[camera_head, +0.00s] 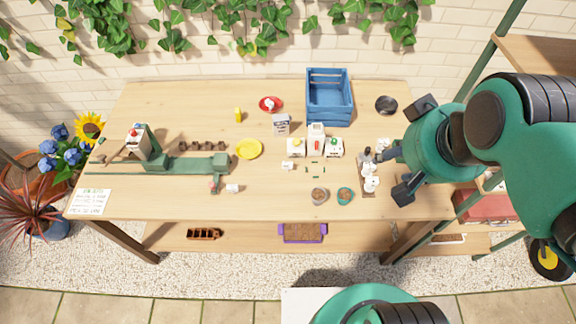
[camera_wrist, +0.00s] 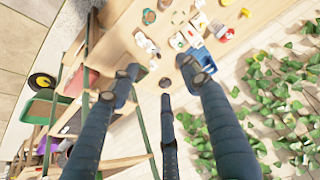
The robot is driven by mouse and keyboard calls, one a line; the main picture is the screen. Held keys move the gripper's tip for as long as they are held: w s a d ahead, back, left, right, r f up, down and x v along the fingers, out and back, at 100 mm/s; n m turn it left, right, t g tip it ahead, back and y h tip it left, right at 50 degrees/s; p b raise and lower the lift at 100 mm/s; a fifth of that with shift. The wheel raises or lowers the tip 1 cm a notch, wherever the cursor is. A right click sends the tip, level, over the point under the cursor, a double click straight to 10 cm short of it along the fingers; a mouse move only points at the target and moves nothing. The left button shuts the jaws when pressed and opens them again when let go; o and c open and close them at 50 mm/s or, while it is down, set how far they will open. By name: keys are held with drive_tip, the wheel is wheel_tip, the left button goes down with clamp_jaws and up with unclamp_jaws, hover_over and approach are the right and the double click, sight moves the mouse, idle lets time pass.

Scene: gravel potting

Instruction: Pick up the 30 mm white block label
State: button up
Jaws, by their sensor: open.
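Two small white pieces lie on the wooden table: one white block (camera_head: 287,165) left of several tiny green pieces near the middle, and another white piece (camera_head: 232,188) by the foot of a green device. I cannot tell which is the 30 mm label; no size markings are readable. My gripper (camera_head: 400,153) is over the table's right end, well right of both pieces, beside a tray of white figures. In the wrist view my gripper (camera_wrist: 162,76) has its fingers spread, with nothing between them.
A blue crate (camera_head: 329,119) stands at the back, with white containers (camera_head: 316,137) in front. A black bowl (camera_head: 386,105) and a tray (camera_head: 368,192) of figures are near my gripper. A yellow saucer (camera_head: 249,149) lies farther left.

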sight(288, 167)
drive_tip(key=shift+w, duration=0.1)
drive_tip(key=w+a+f+n+g+y, duration=0.1)
drive_tip(key=w+a+f+n+g, duration=0.1)
drive_tip(key=w+a+f+n, duration=0.55)
drive_tip(key=w+a+f+n+g+y, duration=0.15)
drive_tip(key=w+f, duration=0.25)
drive_tip(key=w, duration=0.7)
drive_tip(key=w+a+f+n, duration=0.2)
drive_tip(key=w+f, duration=0.1)
drive_tip(key=f, duration=0.4)
drive_tip(key=w+a+f+n+g+y+b, duration=0.1)
drive_tip(key=w+a+f+n, duration=0.1)
drive_tip(key=f, duration=0.5)
drive_tip(key=w+a+f+n+y, duration=0.1)
drive_tip(key=w+a+f+n, duration=0.2)
drive_tip(key=w+f, duration=0.3)
drive_tip(key=shift+f+n+g, duration=0.35)
drive_tip(key=shift+f+n, duration=0.15)
drive_tip(key=shift+f, duration=0.35)
drive_tip(key=shift+f, duration=0.1)
